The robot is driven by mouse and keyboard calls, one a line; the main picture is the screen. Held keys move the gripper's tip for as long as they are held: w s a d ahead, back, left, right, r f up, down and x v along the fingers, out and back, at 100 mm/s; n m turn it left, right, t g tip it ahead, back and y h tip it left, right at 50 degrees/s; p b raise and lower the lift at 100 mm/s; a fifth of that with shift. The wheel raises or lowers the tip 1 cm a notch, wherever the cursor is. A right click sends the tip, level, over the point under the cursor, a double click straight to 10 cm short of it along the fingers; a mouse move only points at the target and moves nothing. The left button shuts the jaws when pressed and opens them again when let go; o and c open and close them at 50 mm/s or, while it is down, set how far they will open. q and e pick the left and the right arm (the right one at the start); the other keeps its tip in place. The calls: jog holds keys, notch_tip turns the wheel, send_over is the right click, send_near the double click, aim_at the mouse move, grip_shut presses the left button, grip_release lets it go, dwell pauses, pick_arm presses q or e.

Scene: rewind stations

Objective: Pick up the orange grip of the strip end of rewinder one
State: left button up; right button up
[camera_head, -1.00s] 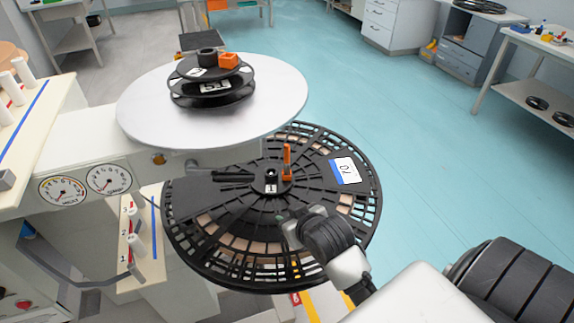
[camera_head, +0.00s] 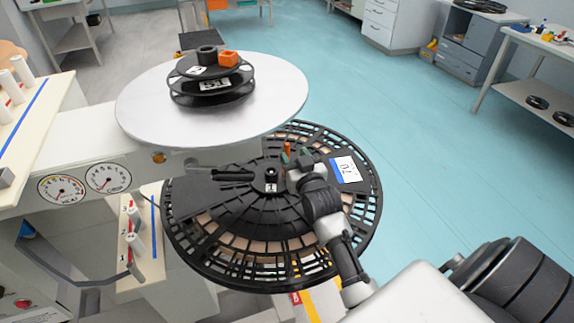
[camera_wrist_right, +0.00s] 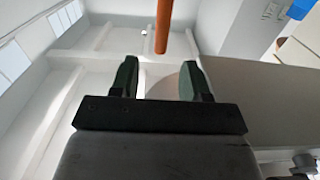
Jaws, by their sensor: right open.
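The orange grip (camera_head: 287,148) stands upright near the hub of the large black reel (camera_head: 215,232). Only its upper part shows in the head view, as my right gripper covers the rest. My right gripper (camera_head: 294,160) is at the grip, with its fingers apart. In the right wrist view the orange grip (camera_wrist_right: 163,25) lies ahead of the open right gripper (camera_wrist_right: 159,72), in line with the gap between the fingers. I see no contact. My left gripper is out of view.
A round white plate (camera_head: 140,125) with small black reels (camera_head: 210,85) and an orange block (camera_head: 228,58) overhangs the large reel's back. A panel with gauges (camera_head: 108,178) stands left. Open teal floor (camera_head: 430,150) lies right.

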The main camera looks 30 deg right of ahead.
aim_at(288, 150)
jog(key=shift+w+f, duration=0.15)
jog(key=shift+f, duration=0.45)
jog(key=shift+w+d+r, duration=0.15)
jog(key=shift+w, duration=0.25)
jog(key=x, duration=0.6)
jog(key=shift+w, duration=0.25)
jog(key=shift+c, duration=0.4)
grip_shut()
